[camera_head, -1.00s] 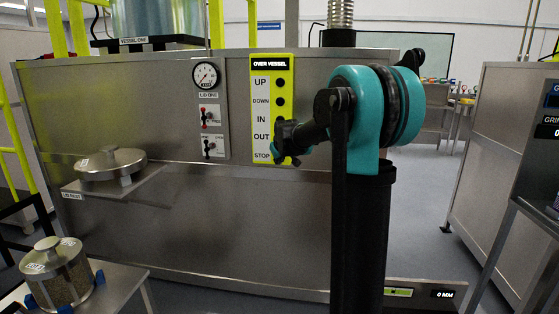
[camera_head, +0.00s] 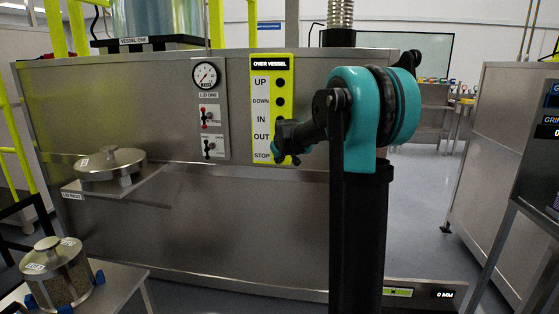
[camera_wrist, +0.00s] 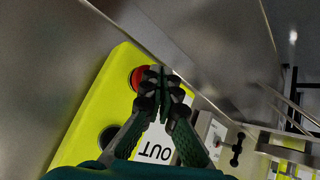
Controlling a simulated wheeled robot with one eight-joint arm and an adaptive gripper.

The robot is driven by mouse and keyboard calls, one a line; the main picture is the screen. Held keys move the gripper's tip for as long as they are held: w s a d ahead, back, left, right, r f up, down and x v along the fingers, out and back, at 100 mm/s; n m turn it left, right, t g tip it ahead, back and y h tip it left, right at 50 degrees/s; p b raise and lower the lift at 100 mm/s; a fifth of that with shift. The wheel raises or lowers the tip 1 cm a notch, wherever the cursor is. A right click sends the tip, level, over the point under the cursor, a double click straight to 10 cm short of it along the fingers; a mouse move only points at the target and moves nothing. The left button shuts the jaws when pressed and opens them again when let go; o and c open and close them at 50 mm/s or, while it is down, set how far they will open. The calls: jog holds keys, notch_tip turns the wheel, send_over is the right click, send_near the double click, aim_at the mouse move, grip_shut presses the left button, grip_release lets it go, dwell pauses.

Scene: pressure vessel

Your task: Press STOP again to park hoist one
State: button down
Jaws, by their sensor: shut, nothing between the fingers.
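The yellow hoist panel (camera_head: 261,107) stands upright on the steel wall, with the labels UP, DOWN, IN, OUT and STOP and an OVER VESSEL display (camera_head: 271,64) at its top. My gripper (camera_head: 282,158) is at the panel's lower right, beside the STOP label (camera_head: 262,156), and hides the lower buttons in the head view. In the wrist view a red button (camera_wrist: 137,77) shows at the panel's end. My shut, empty fingertips (camera_wrist: 163,78) overlap its edge in that view; I cannot tell whether they touch it. The OUT label (camera_wrist: 155,151) is partly covered by the fingers.
A gauge (camera_head: 205,75) and two small switches are on a plate left of the panel. A lid (camera_head: 110,163) rests on the lid rest shelf at left. A glass jar (camera_head: 57,273) stands on a front-left table. The floor at right is open.

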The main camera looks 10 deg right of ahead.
jog(key=shift+w+d, duration=0.1)
jog(key=shift+w, duration=0.35)
dwell(0.4)
jog(key=shift+s, duration=0.15)
jog(key=shift+s+a, duration=0.25)
jog(key=shift+s, duration=0.5)
jog(key=s, duration=0.1)
jog(key=s+a, duration=0.1)
jog(key=s, duration=0.2)
jog(key=shift+s+a, duration=0.3)
jog(key=shift+s, duration=0.05)
dwell(0.7)
